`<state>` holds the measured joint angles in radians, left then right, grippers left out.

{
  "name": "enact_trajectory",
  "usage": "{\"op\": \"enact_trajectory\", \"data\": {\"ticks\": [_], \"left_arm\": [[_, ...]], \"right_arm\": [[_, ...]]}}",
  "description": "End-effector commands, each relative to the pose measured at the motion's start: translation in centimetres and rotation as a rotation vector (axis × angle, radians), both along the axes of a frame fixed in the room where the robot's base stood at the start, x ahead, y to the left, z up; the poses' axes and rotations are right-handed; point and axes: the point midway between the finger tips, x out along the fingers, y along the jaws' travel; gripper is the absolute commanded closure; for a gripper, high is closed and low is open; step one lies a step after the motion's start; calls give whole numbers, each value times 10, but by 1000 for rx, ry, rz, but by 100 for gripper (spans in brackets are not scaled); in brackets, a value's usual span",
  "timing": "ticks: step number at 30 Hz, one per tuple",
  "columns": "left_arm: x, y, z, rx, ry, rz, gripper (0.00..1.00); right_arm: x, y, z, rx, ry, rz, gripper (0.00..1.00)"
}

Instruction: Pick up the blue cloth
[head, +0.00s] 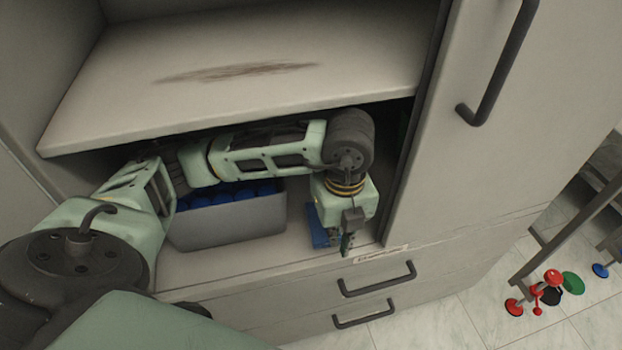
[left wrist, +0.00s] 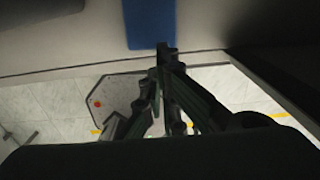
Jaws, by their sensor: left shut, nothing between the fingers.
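The blue cloth (head: 318,230) lies on the lower cabinet shelf near its front edge, partly hidden behind my left gripper (head: 346,246) in the head view. In the left wrist view the blue cloth (left wrist: 150,22) is a flat strip at the top, on the pale shelf. My left gripper (left wrist: 166,50) is shut and empty, and its fingertips overlap the cloth's near end in that view. I cannot tell whether they touch it. My right gripper is not in view.
The upper shelf (head: 300,40), with a brown stain, hangs close above my left arm. A grey bin (head: 230,222) of blue round items stands left of the cloth. The cabinet door (head: 500,130) bounds the right side. Drawer handles (head: 377,279) project below. Coloured discs (head: 573,283) are at the right.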

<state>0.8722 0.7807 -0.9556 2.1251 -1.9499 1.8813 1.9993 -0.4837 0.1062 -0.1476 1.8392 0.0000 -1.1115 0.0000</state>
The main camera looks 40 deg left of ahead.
Motion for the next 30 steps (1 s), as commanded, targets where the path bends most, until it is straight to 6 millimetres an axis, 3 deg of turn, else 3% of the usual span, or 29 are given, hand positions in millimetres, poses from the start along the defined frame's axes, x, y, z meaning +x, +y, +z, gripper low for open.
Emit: {"op": "enact_trajectory", "data": {"ticks": [27, 30], "left_arm": [[128, 150, 0, -6, 1, 3, 100], [124, 147, -26, -3, 5, -3, 100]], "right_arm": [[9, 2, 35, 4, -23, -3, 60], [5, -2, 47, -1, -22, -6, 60]]}}
